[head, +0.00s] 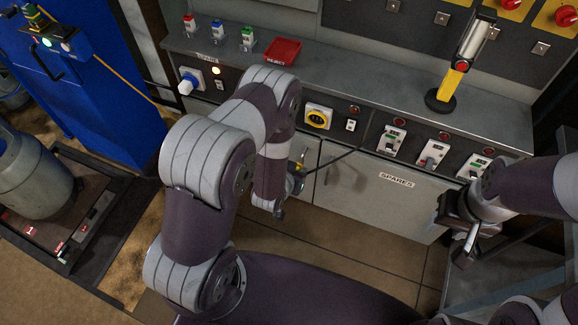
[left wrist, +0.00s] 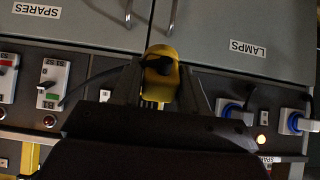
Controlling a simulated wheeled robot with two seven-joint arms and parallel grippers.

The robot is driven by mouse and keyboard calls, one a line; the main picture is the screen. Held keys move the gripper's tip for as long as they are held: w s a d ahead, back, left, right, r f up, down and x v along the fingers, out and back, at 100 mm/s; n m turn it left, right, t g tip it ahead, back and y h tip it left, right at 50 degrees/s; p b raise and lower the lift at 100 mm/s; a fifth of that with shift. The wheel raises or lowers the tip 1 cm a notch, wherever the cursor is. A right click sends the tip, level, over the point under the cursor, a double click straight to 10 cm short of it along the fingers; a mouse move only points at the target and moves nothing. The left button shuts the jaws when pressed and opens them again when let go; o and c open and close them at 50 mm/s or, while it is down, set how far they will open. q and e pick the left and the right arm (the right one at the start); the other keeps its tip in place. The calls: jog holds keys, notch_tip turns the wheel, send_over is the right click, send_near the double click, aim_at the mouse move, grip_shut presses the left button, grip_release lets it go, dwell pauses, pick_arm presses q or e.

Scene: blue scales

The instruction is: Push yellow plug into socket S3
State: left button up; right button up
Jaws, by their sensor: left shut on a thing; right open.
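My left gripper (head: 290,187) is shut on the yellow plug (head: 298,168), in front of the cabinet doors and below the panel. In the left wrist view the yellow plug (left wrist: 161,80) sits between the fingers, with a dark cable end on it. Its front end is partly hidden by my gripper. A socket with a yellow ring (head: 318,117) is on the panel, above and right of the plug in the head view, apart from it. I cannot read a socket number. My right gripper (head: 466,236) is open and empty at the right.
A black cable (head: 340,158) runs right from the plug. Switches (head: 391,140) line the panel's right. A red tray (head: 283,51) and yellow-black tool (head: 453,85) stand on top.

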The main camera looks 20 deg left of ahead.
pick_arm(q)
jog(key=w+f+t+b, duration=0.4)
jog(key=w+f+b, duration=0.1)
jog(key=f+b, duration=0.4)
notch_tip(320, 180, up, 13)
jog(key=w+t, duration=0.1)
jog(key=t, duration=0.5)
jog(key=shift+d+f, duration=0.15)
jog(key=shift+d, duration=0.15)
pick_arm(e)
notch_tip(320, 180, down, 11)
pick_arm(q)
jog(key=shift+w, duration=0.1)
pick_arm(e)
jog(key=shift+s, duration=0.1)
pick_arm(q)
jog(key=shift+w+d+b, duration=0.1)
jog(key=shift+w+b, duration=0.65)
jog(key=shift+w, duration=2.15)
pick_arm(e)
jog(key=shift+f, duration=0.85)
